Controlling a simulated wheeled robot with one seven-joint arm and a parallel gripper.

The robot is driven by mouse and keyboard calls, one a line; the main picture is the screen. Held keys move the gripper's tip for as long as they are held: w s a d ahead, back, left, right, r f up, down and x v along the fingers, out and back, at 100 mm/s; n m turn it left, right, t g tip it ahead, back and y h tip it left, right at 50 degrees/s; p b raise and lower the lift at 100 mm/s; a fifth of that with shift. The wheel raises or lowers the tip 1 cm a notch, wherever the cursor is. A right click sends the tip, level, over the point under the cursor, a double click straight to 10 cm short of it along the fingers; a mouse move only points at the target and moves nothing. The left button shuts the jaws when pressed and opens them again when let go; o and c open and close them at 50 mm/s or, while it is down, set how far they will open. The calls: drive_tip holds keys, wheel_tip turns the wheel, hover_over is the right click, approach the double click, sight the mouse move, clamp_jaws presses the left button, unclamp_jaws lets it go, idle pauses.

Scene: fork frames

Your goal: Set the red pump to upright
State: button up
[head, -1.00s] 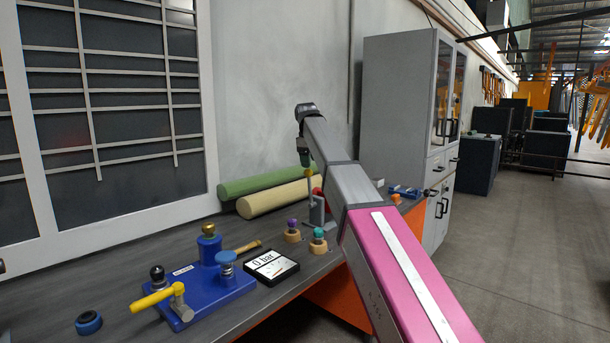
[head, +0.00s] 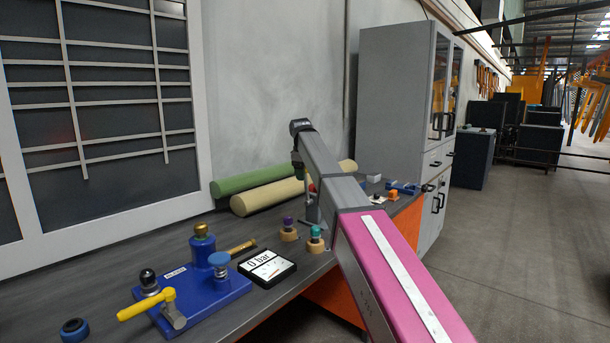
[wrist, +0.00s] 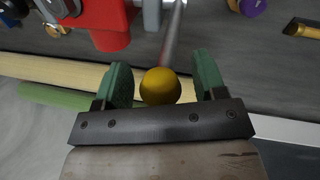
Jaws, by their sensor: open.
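The red pump (wrist: 108,30) shows at the top left of the wrist view, cut off by the frame edge. In the head view only a small red part (head: 312,187) of it shows behind my arm, beside a grey upright piece. A grey rod with a yellow ball knob (wrist: 160,86) at its end runs up the wrist view next to the red body. My gripper (wrist: 163,72) is open, with its green fingers on either side of the knob and a gap at each side.
A green roll (head: 255,180) and a cream roll (head: 270,197) lie along the wall behind. A blue valve block (head: 205,297) with a yellow handle, a 0 bar gauge (head: 267,268) and two small capped pieces stand on the bench nearer. Small parts lie at the far bench end.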

drive_tip(key=shift+f, duration=0.45)
clamp_jaws()
drive_tip(key=s+d+f+m+t+y, duration=0.2)
drive_tip(key=s+d+f+t+y, duration=0.6)
drive_tip(key=y, duration=0.5)
drive_tip(key=shift+d+f+t, duration=0.2)
drive_tip(key=shift+d+t, duration=1.1)
drive_tip(key=shift+t, duration=0.6)
